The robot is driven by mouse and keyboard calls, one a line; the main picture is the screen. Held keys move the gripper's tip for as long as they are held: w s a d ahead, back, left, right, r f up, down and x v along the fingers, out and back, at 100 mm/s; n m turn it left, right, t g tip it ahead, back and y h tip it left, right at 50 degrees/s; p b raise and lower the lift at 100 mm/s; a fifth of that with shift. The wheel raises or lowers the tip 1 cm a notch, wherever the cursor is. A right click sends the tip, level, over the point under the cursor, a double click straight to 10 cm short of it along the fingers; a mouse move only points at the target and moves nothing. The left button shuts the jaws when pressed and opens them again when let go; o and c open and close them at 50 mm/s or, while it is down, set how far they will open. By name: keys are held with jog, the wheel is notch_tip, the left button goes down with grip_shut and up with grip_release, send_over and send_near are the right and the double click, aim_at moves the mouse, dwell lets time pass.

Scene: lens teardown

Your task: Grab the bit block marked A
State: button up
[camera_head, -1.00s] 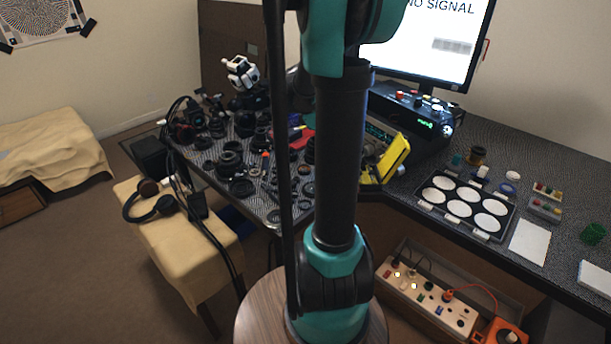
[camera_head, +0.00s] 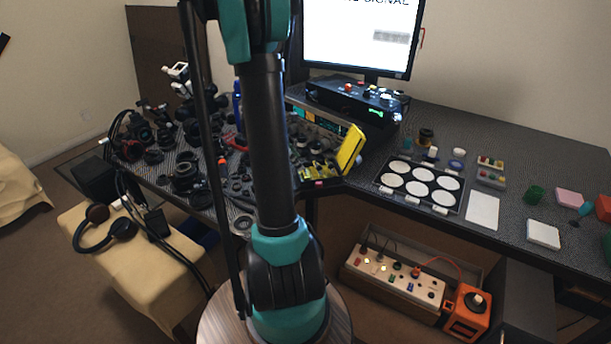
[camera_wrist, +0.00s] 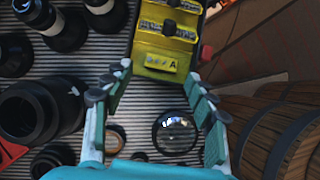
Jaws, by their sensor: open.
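The yellow bit block marked A (camera_wrist: 158,62) is at the top middle of the wrist view, with dark bits and pale label strips on its top and the letter on its near face. My gripper (camera_wrist: 158,98) is open and empty, its green-padded fingers spread apart below the block in the picture. The block's near face lies just beyond the fingertips, not between them. In the head view, small yellow pieces (camera_head: 318,172) lie at the front of the bench near an upright yellow panel; I cannot read any letter there. My gripper is out of the head view.
A round glass lens (camera_wrist: 175,132) lies between the fingers on the ribbed mat (camera_wrist: 95,58). Black lens barrels (camera_wrist: 40,108) crowd the left side. In the head view, a tray with white discs (camera_head: 419,186) stands to the right, and a monitor (camera_head: 362,38) behind.

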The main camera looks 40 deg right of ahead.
aim_at(306, 171)
jog(key=shift+x, duration=2.9)
jog(key=shift+s+a, duration=0.15)
jog(key=c, duration=0.9)
